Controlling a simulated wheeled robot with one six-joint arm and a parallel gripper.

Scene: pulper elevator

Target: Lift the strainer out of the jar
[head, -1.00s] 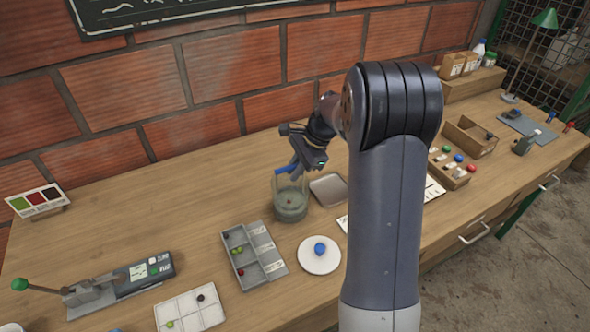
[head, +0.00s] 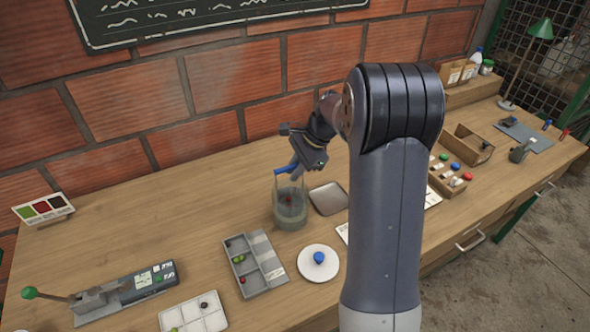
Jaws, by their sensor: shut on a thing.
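A clear glass jar (head: 290,216) stands on the wooden bench, with murky grey-green liquid in its lower part and a small red thing inside. A blue bar (head: 286,170), which looks like the strainer's handle, shows at the jar's rim. My gripper (head: 297,168) is over the rim and shut on the blue handle. The strainer's lower part inside the jar is hard to make out through the glass. I cannot tell whether it is clear of the liquid.
A grey square tray (head: 328,199) lies just right of the jar. A white round lid with a blue knob (head: 319,262) and a compartment tray (head: 254,266) lie in front. A lever device (head: 123,291) stands at the left. The bench left of the jar is clear.

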